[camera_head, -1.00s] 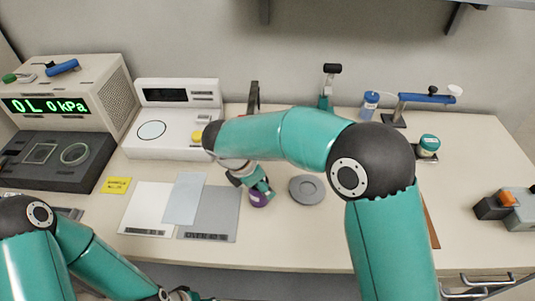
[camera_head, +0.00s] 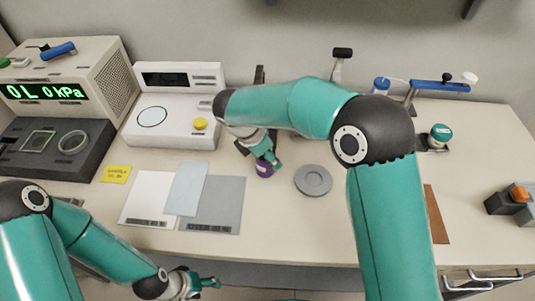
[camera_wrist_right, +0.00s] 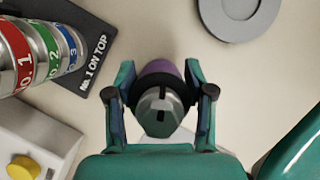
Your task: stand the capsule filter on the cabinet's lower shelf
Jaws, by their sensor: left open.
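A small purple piece (camera_head: 265,168), which looks like the capsule filter, is in my right gripper (camera_head: 262,154) near the middle of the bench. In the right wrist view the purple body (camera_wrist_right: 160,69) carries a grey faceted end facing the camera. The right gripper's fingers (camera_wrist_right: 161,88) press on both its sides. The piece's far end is hidden, so its height above the bench cannot be told. My left gripper (camera_head: 208,283) is open and empty at the front edge of the bench. I cannot identify the cabinet's lower shelf in these views.
A round grey disc (camera_head: 313,180) lies right of the purple piece. A white instrument (camera_head: 170,128) with a yellow knob stands left. Grey and white mats (camera_head: 212,218) lie in front. In the wrist view, banded rings (camera_wrist_right: 40,50) stand on a dark plate (camera_wrist_right: 97,70). Drawer handles show lower right.

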